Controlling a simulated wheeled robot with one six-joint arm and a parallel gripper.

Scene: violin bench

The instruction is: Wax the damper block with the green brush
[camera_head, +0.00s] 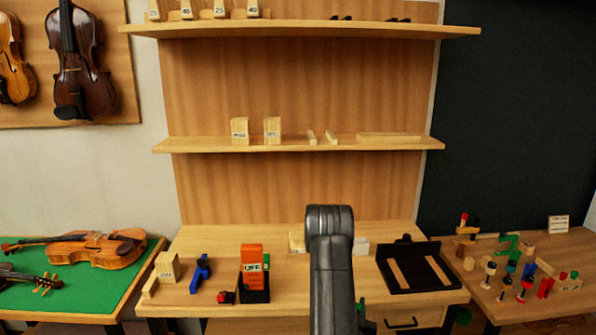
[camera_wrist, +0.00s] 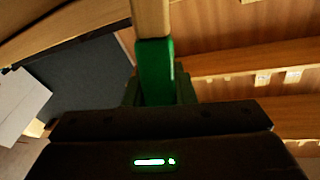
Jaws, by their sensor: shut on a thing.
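My gripper (camera_wrist: 158,95) is shut on a green-and-wood tool, which I take to be the green brush (camera_wrist: 155,66). Its green part sits between the fingers, and a pale wooden part runs up out of the wrist view; no bristles can be made out. In the head view my arm hides the gripper and most of what it holds. I cannot tell which block is the damper block. A labelled pale wood block (camera_head: 167,266) stands at the bench's left, and another pale block (camera_head: 296,242) is partly hidden behind my arm.
An orange sign (camera_head: 252,262) stands in a black holder, with a blue tool (camera_head: 201,273) to its left. A black tray (camera_head: 435,282) with wooden strips is at the right. Two labelled blocks (camera_head: 240,131) stand on the middle shelf. Violins (camera_head: 105,250) lie on the green left table.

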